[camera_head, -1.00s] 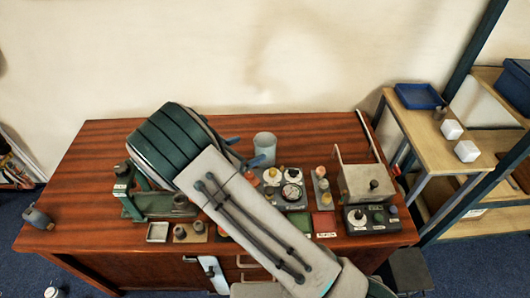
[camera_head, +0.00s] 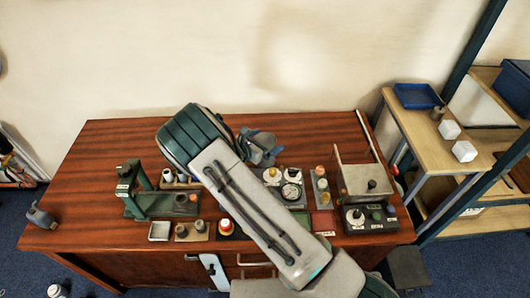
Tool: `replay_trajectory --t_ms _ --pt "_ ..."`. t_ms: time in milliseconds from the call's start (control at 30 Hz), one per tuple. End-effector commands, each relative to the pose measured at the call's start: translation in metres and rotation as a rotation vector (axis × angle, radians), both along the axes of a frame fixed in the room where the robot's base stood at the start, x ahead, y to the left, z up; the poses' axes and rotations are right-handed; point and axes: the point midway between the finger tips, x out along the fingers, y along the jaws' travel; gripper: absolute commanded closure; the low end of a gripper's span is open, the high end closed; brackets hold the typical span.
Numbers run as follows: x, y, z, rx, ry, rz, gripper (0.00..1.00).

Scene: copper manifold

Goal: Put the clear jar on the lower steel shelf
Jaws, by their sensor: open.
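The clear jar (camera_head: 265,141) stands at the back middle of the red-brown wooden desk, just right of my arm. My gripper (camera_head: 258,147) is open with its blue-grey fingers at the jar, partly covering it. I cannot tell whether the fingers touch the jar. At the right, a rack with dark blue posts has wooden boards; its lower board (camera_head: 487,230) shows only in part, low behind a post and a side table.
The desk (camera_head: 100,165) holds a green press (camera_head: 150,200), a metal box (camera_head: 365,182), a control box (camera_head: 369,217) and several small dials and bottles. A side table with a blue tray (camera_head: 418,96) and white blocks stands between desk and rack.

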Motion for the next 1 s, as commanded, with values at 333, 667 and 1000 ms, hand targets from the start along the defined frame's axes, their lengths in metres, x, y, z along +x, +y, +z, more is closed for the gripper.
replay_trajectory --t_ms 333,667,1000 --pt "0.000 0.000 0.001 -0.001 -0.002 0.000 0.80" --pt "0.000 0.001 0.005 0.000 -0.003 -0.001 0.86" --pt "0.001 0.001 0.043 0.001 -0.006 -0.001 0.86"
